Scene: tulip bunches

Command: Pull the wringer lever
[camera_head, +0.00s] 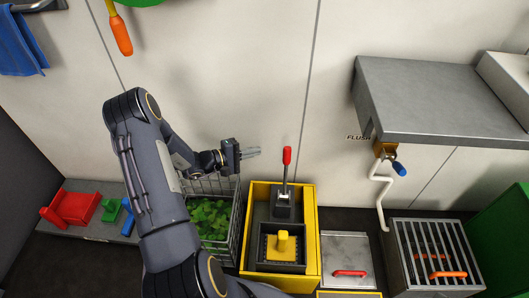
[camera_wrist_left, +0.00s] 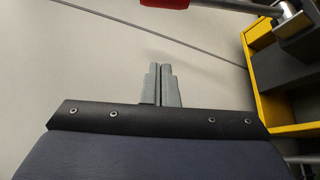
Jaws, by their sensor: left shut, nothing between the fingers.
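The wringer lever stands upright at the back of the yellow wringer bucket (camera_head: 312,235), with a red handle (camera_head: 287,156) on a thin grey rod. My left gripper (camera_head: 256,152) is to the left of the red handle, at about its height in the picture, with a gap between them. Its fingers are closed together and empty, as the left wrist view (camera_wrist_left: 161,84) also shows. In that view a part of the red handle (camera_wrist_left: 165,3) and the rod (camera_wrist_left: 235,7) show along the top edge, apart from the fingertips. My right gripper is not in view.
A wire basket of green leaves (camera_head: 210,215) stands left of the bucket, below my left arm. A lidded grey box (camera_head: 347,250) and a barred grey crate (camera_head: 435,250) stand to the right. A grey counter (camera_head: 430,100) juts out at upper right. Bare wall lies behind the lever.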

